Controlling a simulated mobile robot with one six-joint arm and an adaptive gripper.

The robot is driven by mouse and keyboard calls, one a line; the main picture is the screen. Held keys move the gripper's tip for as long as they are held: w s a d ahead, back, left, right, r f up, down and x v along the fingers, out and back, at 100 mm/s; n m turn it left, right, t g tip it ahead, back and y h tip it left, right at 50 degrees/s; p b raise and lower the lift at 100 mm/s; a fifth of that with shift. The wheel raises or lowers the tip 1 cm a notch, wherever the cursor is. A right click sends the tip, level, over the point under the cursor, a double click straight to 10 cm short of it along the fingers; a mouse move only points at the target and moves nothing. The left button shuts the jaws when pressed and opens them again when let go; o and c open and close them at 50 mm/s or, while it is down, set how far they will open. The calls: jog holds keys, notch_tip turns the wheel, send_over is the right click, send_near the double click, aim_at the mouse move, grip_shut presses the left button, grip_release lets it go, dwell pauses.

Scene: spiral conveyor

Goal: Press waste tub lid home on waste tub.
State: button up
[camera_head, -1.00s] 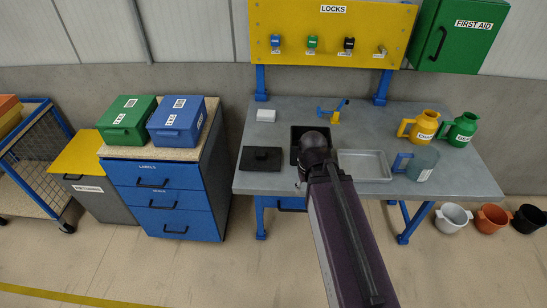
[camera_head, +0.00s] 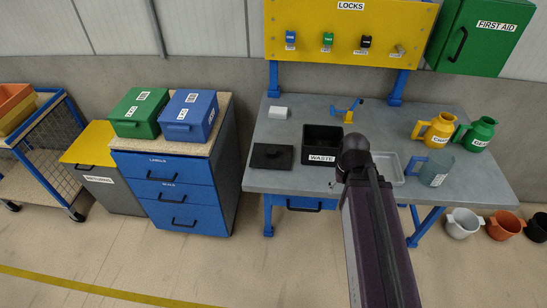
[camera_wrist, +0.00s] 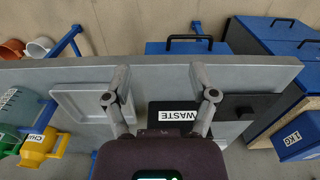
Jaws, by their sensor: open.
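The waste tub (camera_head: 313,146) is a black, open-topped square box with a white WASTE label, standing on the grey bench. The waste tub lid (camera_head: 270,157) is a flat black plate with a small knob, lying on the bench to the left of the tub, apart from it. In the wrist view, the tub (camera_wrist: 172,105) shows partly behind the right finger, and the lid (camera_wrist: 252,106) lies beyond it to the right. My gripper (camera_wrist: 160,88) is open and empty, its fingers spread above the bench between the tray and the tub.
A shallow grey tray (camera_head: 388,163) lies right of the tub, with a clear jug (camera_head: 434,170) beyond it. Yellow (camera_head: 437,130) and green (camera_head: 476,136) jugs stand at right.

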jog(key=w+a, duration=0.3)
jog(key=w, duration=0.2)
jog(key=w+a+r+p, duration=0.1)
jog(key=w+a, duration=0.3)
jog(key=w, duration=0.1)
jog(key=w+a, duration=0.4)
jog(key=w, duration=0.1)
jog(key=shift+w+r, duration=0.25)
jog(key=shift+w, duration=0.05)
jog(key=r+p, duration=0.1)
jog(key=p, duration=0.1)
send_over(272, 151)
jog(key=shift+s+a, duration=0.15)
jog(key=shift+s, duration=0.05)
jog(key=shift+f+b, duration=0.15)
jog(key=shift+b, duration=0.2)
notch_tip(272, 151, down, 8)
jog(key=b, duration=0.8)
jog(key=shift+f, duration=0.15)
jog(key=shift+f+b, duration=0.15)
jog(key=shift+b, duration=0.2)
jog(key=shift+w+f+b, duration=0.2)
jog(key=shift+f+b, duration=2.25)
jog(key=c, duration=1.3)
